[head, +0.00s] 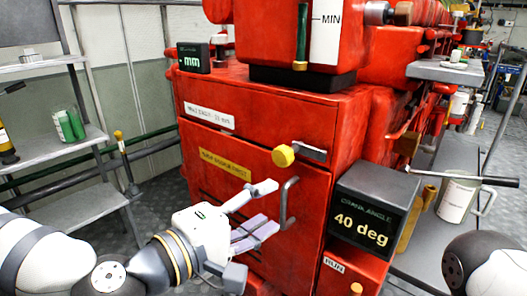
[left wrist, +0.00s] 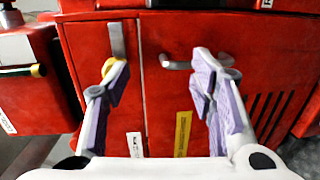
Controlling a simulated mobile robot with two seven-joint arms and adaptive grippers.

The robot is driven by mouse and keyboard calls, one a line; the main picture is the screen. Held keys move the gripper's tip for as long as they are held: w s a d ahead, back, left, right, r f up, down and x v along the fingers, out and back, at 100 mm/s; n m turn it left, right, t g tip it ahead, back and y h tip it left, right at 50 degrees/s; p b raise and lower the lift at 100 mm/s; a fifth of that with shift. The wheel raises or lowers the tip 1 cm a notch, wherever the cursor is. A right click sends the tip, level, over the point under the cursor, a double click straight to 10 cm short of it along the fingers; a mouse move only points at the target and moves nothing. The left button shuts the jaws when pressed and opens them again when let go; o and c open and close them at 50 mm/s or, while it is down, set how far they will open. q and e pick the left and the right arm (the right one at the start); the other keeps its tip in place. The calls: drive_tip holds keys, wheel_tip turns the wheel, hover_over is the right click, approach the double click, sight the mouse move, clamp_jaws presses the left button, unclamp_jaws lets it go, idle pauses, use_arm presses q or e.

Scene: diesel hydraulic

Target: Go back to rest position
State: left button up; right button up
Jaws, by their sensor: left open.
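My left gripper (head: 264,207) is open in front of the red machine cabinet (head: 262,125). Its two fingers are spread and nothing is between them. A grey bent handle (head: 287,204) on the cabinet front is close to the fingertips in the head view. In the left wrist view my left gripper (left wrist: 158,80) has its right finger beside this handle (left wrist: 178,65); I cannot tell whether they touch. A yellow knob (head: 283,156) with a grey lever sits above the handle. My right arm shows only as a link at the lower right; its gripper is out of view.
A black box reading "40 deg" (head: 363,219) juts out right of the cabinet. A grey shelf rack (head: 50,152) stands at the left, holding a green-and-white can (head: 68,125). A white canister (head: 457,197) and a dark bar (head: 462,178) are at the right.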

use_arm(q)
drive_tip(key=s+a+f+m+g+y+p, duration=0.15)
drive_tip(key=s+f+m+g+y, duration=0.6)
drive_tip(key=s+f, duration=1.55)
drive_tip(key=s+a+f+m+g+y, duration=0.1)
drive_tip(key=s+a+f+g, duration=0.3)
drive_tip(key=s+a, duration=0.3)
drive_tip(key=s+a+f+m+g+y, duration=0.1)
drive_tip(key=s+a+f+g, duration=0.3)
drive_tip(key=s+a, duration=0.4)
drive_tip(key=a+y+p, duration=0.1)
drive_tip(key=a, duration=0.1)
drive_tip(key=shift+a+f, duration=0.15)
drive_tip(key=shift+a, duration=0.25)
use_arm(e)
drive_tip(key=shift+t, duration=0.7)
drive_tip(key=w+r, duration=0.3)
drive_tip(key=shift+w+r, duration=0.15)
